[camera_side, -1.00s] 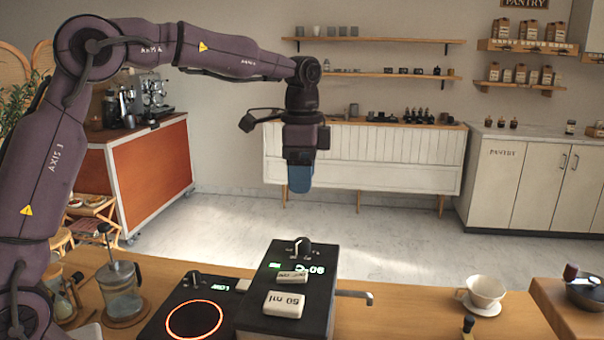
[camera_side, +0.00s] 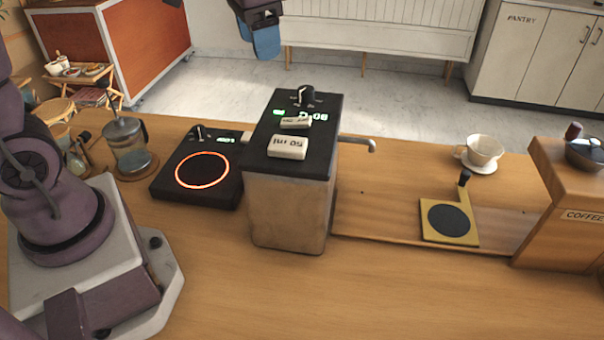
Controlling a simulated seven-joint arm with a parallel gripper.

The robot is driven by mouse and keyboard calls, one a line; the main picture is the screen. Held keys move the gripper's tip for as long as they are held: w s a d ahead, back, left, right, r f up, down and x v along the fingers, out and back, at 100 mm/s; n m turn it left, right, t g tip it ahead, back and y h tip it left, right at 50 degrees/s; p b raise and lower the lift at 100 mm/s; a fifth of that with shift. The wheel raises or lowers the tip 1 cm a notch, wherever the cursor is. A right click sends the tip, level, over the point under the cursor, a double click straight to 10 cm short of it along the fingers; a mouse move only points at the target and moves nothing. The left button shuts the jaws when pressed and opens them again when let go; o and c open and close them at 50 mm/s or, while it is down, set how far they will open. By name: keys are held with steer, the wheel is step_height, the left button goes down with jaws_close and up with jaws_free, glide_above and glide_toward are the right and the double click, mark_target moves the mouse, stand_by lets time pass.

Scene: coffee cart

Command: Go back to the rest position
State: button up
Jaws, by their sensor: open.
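My gripper (camera_side: 266,42) shows at the top edge of the side view, pointing down with its blue fingers. It is open and holds nothing that I can see. It hangs high, beyond the counter and well clear of everything on it. Most of my arm above the gripper is cut off by the top of the picture.
On the wooden counter stand a French press (camera_side: 127,147), a hot plate (camera_side: 183,182) with a glowing ring, a black-topped dispenser (camera_side: 290,195) with a spout, a white dripper cup (camera_side: 484,151), a yellow stand (camera_side: 448,222) and a coffee grinder (camera_side: 574,215). The front counter is clear.

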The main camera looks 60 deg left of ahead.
steer(key=s+d+r+n+t, duration=0.1)
steer(key=s+t, duration=0.3)
steer(key=s, duration=1)
steer(key=shift+s+d+r+n, duration=0.25)
steer(key=shift+d+n, duration=0.25)
steer(key=shift+d, duration=0.25)
